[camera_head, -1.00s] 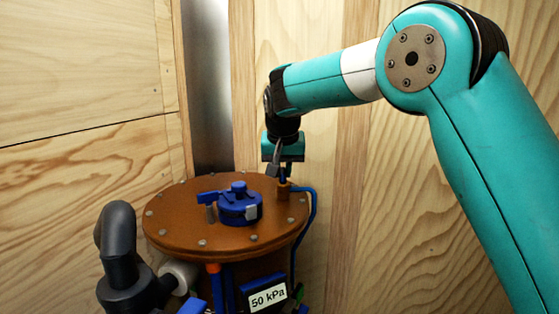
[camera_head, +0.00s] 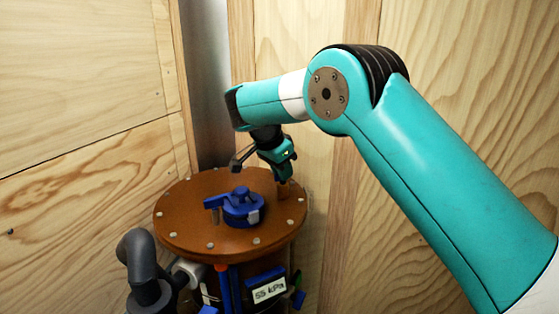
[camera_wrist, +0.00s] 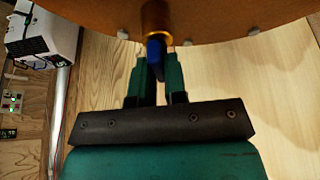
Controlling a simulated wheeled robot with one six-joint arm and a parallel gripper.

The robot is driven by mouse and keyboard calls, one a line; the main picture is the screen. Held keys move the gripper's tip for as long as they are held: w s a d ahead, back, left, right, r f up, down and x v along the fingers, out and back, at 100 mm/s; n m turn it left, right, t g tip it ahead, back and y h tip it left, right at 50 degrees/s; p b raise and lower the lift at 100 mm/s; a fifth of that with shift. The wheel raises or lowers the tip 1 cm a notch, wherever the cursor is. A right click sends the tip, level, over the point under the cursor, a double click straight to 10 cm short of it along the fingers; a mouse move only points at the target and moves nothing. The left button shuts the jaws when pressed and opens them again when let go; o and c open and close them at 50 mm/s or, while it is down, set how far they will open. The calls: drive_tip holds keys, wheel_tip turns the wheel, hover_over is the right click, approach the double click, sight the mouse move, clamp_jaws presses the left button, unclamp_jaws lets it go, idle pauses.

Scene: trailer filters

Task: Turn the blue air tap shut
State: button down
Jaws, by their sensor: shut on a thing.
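The blue air tap (camera_wrist: 155,48) is a small blue lever below a brass fitting (camera_wrist: 157,20) in the wrist view. My gripper (camera_wrist: 156,66) has one green finger on each side of the lever and is shut on it. In the head view, my gripper (camera_head: 284,177) is at the right rim of the brown round lid (camera_head: 190,235), just above the brass fitting (camera_head: 284,189). The lever itself is hidden there behind my gripper.
A blue clamp-like fitting (camera_head: 238,208) sits mid-lid, and bolts ring the edge. A display (camera_head: 268,291) below reads 55 kPa. A dark elbow pipe (camera_head: 143,262) stands at the left. Wooden walls (camera_head: 90,70) close in behind. A white device (camera_wrist: 42,30) shows in the wrist view.

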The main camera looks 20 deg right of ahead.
drive_tip(key=shift+w+a+r+m+g+p, duration=0.1)
drive_tip(key=shift+r+m+g+p, duration=0.2)
drive_tip(key=shift+m+p, duration=0.5)
drive_tip(key=shift+f, duration=0.15)
drive_tip(key=c, duration=1.2)
unclamp_jaws()
drive_tip(key=shift+a, duration=0.1)
drive_tip(key=shift+o, duration=0.2)
